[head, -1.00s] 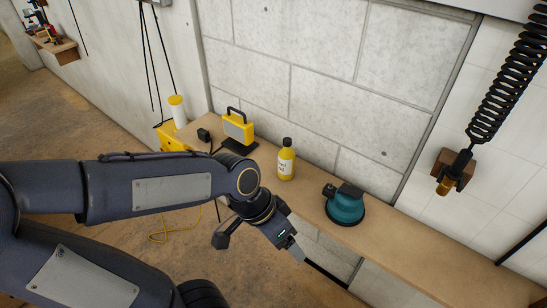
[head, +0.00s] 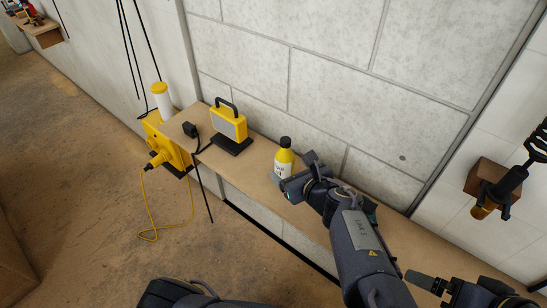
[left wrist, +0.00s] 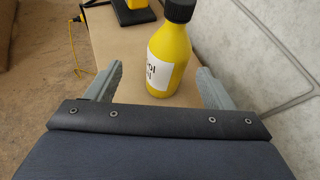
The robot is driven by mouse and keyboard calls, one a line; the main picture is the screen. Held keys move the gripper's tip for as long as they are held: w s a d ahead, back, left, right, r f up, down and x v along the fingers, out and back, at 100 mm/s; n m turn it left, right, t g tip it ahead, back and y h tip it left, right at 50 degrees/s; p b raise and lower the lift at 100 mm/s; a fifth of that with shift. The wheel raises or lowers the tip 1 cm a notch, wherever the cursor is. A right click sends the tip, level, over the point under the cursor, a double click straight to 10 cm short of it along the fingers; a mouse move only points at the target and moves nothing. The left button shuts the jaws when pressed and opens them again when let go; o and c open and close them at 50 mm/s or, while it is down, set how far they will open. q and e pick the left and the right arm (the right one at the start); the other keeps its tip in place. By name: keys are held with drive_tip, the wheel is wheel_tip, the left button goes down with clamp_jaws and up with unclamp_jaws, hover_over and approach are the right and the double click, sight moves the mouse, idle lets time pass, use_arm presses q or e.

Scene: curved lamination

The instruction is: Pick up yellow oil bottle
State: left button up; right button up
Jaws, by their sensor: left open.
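The yellow oil bottle (head: 284,158) with a black cap and white label stands upright on the wooden shelf (head: 258,160) by the wall. In the left wrist view the bottle (left wrist: 170,55) stands ahead, between the lines of the two grey fingers. My left gripper (head: 291,176) is open and empty, close in front of the bottle. The gripper covers the bottle's lower part in the head view. Part of my right gripper (head: 440,287) shows at the lower right edge; its jaws cannot be made out.
A yellow work lamp (head: 228,124) stands left of the bottle, with a black plug (head: 190,130) beside it. A teal sander (head: 370,207) is mostly hidden behind my left arm. The block wall (head: 330,80) runs close behind the shelf. A brown block with a black coiled cable (head: 486,178) hangs at right.

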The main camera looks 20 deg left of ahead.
sight(282, 157)
use_arm(q)
drive_tip(key=shift+w+a+r+m+t, duration=0.1)
drive_tip(key=shift+w+a+m+t, duration=0.1)
drive_tip(key=shift+w, duration=0.3)
drive_tip(key=shift+w+a+r+m+t, duration=0.1)
drive_tip(key=shift+w+m+t, duration=0.1)
drive_tip(key=shift+w, duration=0.25)
drive_tip(key=x, duration=0.3)
drive_tip(key=f+x, duration=0.1)
drive_tip(key=x, duration=0.3)
drive_tip(key=shift+s+d+b, duration=0.15)
drive_tip(key=shift+s+b, duration=0.05)
drive_tip(key=shift+b, duration=0.15)
drive_tip(key=c, duration=1.2)
